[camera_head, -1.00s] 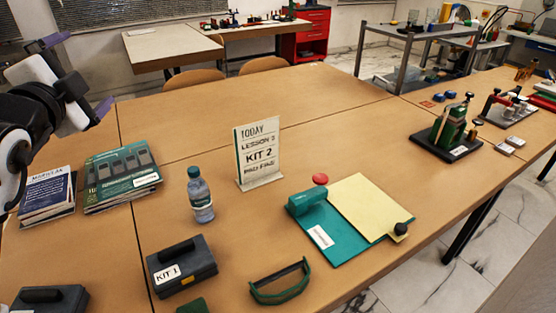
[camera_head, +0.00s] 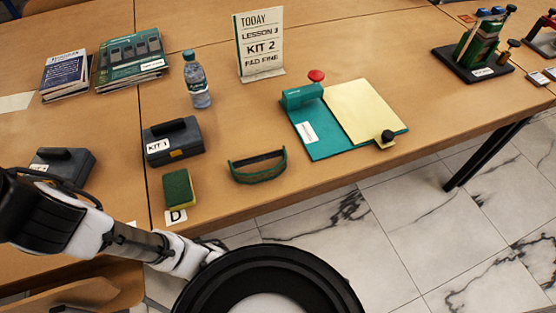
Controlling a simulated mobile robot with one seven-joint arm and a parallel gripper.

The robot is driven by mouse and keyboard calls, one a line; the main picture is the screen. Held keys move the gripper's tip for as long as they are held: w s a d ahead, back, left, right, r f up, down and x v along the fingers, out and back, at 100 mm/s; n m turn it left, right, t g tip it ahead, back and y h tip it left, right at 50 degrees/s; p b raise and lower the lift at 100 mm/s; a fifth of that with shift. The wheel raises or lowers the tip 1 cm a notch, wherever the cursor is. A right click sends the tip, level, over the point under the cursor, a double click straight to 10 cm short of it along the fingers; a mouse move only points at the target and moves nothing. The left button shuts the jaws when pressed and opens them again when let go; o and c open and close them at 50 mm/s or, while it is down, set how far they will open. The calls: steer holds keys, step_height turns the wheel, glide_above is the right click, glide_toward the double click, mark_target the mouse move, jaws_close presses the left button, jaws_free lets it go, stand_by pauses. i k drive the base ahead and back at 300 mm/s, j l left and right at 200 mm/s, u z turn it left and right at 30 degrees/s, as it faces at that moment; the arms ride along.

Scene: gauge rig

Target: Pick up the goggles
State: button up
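The goggles (camera_head: 259,176) lie on the wooden table near its front edge, a curved band with a dark green frame. They are right of the green and yellow sponge (camera_head: 179,188) and left of the teal board (camera_head: 318,148). Nothing touches or covers them. My arm enters from the bottom and runs out past the left edge, well left of the goggles. My gripper does not show clearly in this view.
KIT 1 case (camera_head: 172,141) stands behind the sponge, with a water bottle (camera_head: 197,84) farther back. A second dark case (camera_head: 62,168) is at left. The lesson sign (camera_head: 259,46) stands behind. Bare table surrounds the goggles. A chair (camera_head: 85,292) is at bottom left.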

mark_target(273, 173)
steer(key=k+j+u, duration=0.1)
steer(key=j, duration=0.2)
steer(key=k+j+u, duration=0.1)
steer(key=k+j, duration=0.3)
steer(key=j, duration=0.2)
steer(key=k+j+u, duration=0.15)
steer(key=j, duration=0.2)
